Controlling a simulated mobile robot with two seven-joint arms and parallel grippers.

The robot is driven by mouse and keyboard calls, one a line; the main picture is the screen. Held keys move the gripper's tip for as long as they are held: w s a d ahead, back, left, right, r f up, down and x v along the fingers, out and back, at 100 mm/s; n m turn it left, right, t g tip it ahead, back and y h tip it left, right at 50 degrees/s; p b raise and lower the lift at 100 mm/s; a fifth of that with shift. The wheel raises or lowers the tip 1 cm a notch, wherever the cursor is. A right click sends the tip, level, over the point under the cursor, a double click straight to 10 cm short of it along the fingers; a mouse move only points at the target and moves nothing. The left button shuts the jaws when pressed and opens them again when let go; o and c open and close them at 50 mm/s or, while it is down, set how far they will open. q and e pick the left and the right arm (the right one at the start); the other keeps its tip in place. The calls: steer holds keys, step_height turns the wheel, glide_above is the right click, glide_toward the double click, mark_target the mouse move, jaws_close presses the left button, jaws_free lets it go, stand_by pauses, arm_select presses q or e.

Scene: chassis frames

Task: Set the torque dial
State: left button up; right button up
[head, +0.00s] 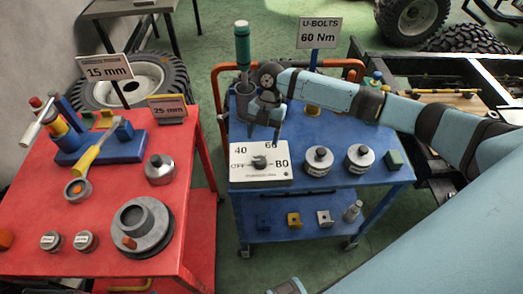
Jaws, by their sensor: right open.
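The torque dial is a small dark knob (259,162) on a white panel (241,175) at the front left of the blue cart. The panel reads OFF, 40, 60 and 80 around the knob. Where the knob points is too small to tell. My right gripper (264,132) hangs fingers down just behind the panel, above the cart top. It is open and empty, apart from the knob. A sign (319,33) behind the cart reads "U-BOLTS 60 Nm".
Two metal weights with knobs (319,161) (360,158) and a green block (394,160) stand right of the panel. A red table (80,205) with tools and 15 mm and 25 mm signs is at left.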

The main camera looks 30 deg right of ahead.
steer(key=v, duration=0.6)
stand_by(0.3)
steer(key=s+a+f+m, duration=0.1)
steer(key=a+f, duration=0.1)
steer(key=s+a+f+m+t+y+p, duration=0.1)
steer(key=a+f, duration=0.1)
steer(key=s+a+f+m+t+p, duration=0.1)
steer(key=a+f+m, duration=0.1)
steer(key=a, duration=0.1)
steer(key=shift+a+f+y, duration=0.1)
steer(key=shift+f+y, duration=0.2)
steer(key=shift+f, duration=0.05)
steer(key=s+a+f+m+t+y+p, duration=0.1)
steer(key=s+a+f+m+t+p, duration=0.25)
steer(key=s+a+m, duration=0.2)
steer(key=s+d+m+t+h+p, duration=0.2)
steer(key=s+m+t, duration=0.6)
steer(key=s+m, duration=0.6)
steer(key=shift+s+d+h+p, duration=0.3)
steer(key=shift+s+d+p, duration=0.1)
steer(key=shift+d+p, duration=0.3)
steer(key=shift+a+f+t, duration=0.1)
steer(key=shift+f+t, duration=0.05)
steer(key=shift+t, duration=0.1)
